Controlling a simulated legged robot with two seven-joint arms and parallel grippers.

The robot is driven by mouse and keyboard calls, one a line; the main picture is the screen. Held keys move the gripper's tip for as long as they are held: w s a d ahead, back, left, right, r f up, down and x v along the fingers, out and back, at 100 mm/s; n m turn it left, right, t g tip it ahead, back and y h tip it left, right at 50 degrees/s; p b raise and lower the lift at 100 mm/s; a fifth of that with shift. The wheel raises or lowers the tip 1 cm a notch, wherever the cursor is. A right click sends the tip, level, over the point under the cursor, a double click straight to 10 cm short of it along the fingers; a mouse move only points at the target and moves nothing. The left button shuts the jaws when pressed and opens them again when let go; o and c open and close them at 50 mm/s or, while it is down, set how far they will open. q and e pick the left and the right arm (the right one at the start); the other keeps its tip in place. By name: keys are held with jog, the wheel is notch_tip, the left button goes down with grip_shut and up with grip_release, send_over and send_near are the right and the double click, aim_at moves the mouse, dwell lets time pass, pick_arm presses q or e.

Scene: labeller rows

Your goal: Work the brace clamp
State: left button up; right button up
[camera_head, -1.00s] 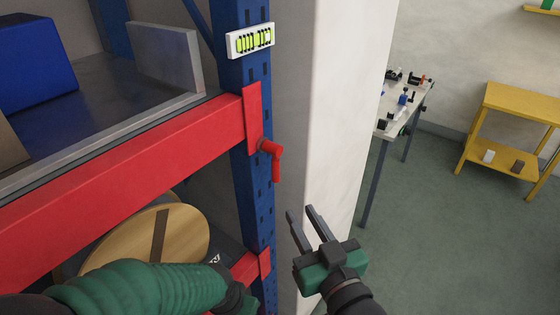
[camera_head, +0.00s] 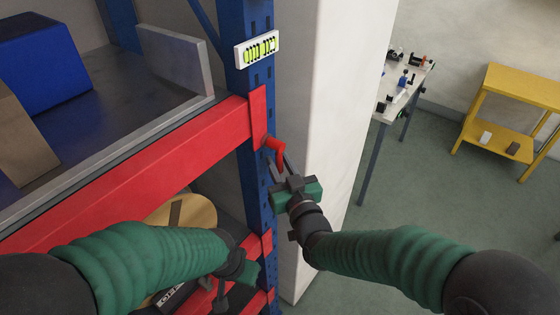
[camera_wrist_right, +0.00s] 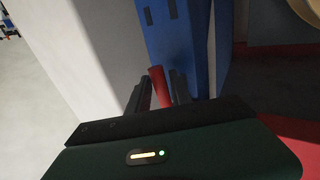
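The brace clamp shows as a red handle (camera_head: 275,146) on the end of the red beam, against the blue upright. It bends over and hangs down. My right gripper (camera_head: 279,167) is at the handle, its fingers on either side of the lower part. In the right wrist view the red handle (camera_wrist_right: 158,84) stands between the two dark fingers (camera_wrist_right: 158,92), close to the right one, with a small gap on the left. The fingers look open. My left gripper (camera_head: 220,290) is low by the upright, partly hidden by its own arm; its fingers are unclear.
A white-framed indicator with yellow-green bars (camera_head: 257,49) sits on the blue upright (camera_head: 262,190). A blue box (camera_head: 40,60) stands on the upper shelf. A wooden reel (camera_head: 190,213) lies below the beam. A white pillar (camera_head: 325,120) stands right of the upright.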

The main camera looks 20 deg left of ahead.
jog(key=shift+s+a, duration=0.15)
jog(key=shift+a, duration=0.1)
jog(key=c, duration=0.3)
grip_shut()
jog(key=shift+d, duration=0.15)
dwell(0.6)
